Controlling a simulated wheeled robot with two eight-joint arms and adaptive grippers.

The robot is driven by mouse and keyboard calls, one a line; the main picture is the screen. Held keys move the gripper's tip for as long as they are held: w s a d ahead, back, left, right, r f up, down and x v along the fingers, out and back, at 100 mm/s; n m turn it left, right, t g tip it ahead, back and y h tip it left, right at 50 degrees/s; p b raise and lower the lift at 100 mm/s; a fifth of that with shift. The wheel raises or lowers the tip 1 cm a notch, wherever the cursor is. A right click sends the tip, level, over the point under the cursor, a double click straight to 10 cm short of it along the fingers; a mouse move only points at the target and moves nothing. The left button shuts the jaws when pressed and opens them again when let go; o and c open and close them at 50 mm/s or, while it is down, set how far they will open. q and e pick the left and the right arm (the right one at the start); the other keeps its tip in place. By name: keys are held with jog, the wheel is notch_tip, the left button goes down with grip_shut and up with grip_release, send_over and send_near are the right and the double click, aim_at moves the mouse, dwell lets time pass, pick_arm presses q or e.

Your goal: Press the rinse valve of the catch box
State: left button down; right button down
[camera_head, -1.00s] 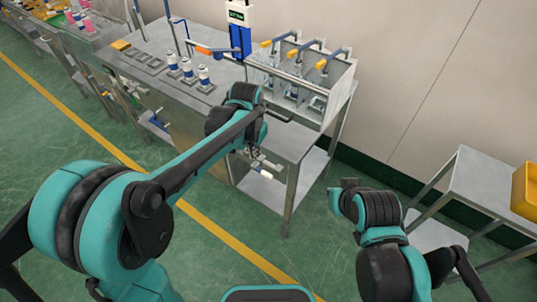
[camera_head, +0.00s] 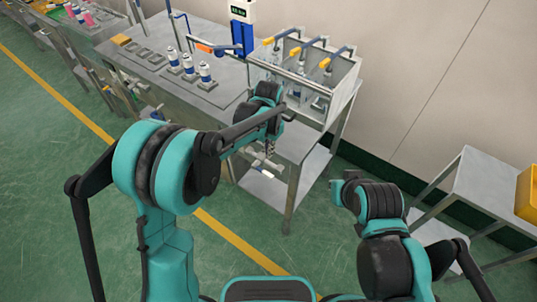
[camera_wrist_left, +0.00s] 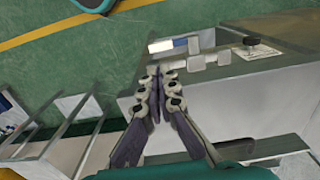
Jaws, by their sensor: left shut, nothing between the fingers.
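The catch box (camera_head: 341,81) is the pale open box on the right end of the steel bench, with several yellow-tipped levers (camera_head: 312,42) over it. I cannot tell for sure which part is its rinse valve. My left gripper (camera_head: 269,148) is at the bench's front edge below the box, partly hidden by my wrist. In the left wrist view its fingers (camera_wrist_left: 158,76) are shut and empty, pointing at pale flat plates (camera_wrist_left: 194,54) by the bench edge.
The steel bench (camera_head: 222,95) carries several white-and-blue cans (camera_head: 189,66) and a blue post (camera_head: 242,38) with a display. A side table (camera_head: 470,185) with a yellow bin (camera_head: 528,190) stands at right. Green floor (camera_head: 315,235) between them is clear.

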aim_at(268, 173)
pick_arm(q)
notch_tip(268, 173, down, 12)
jog(key=b, duration=0.3)
jog(key=shift+r+b, duration=0.2)
jog(key=shift+b, duration=0.2)
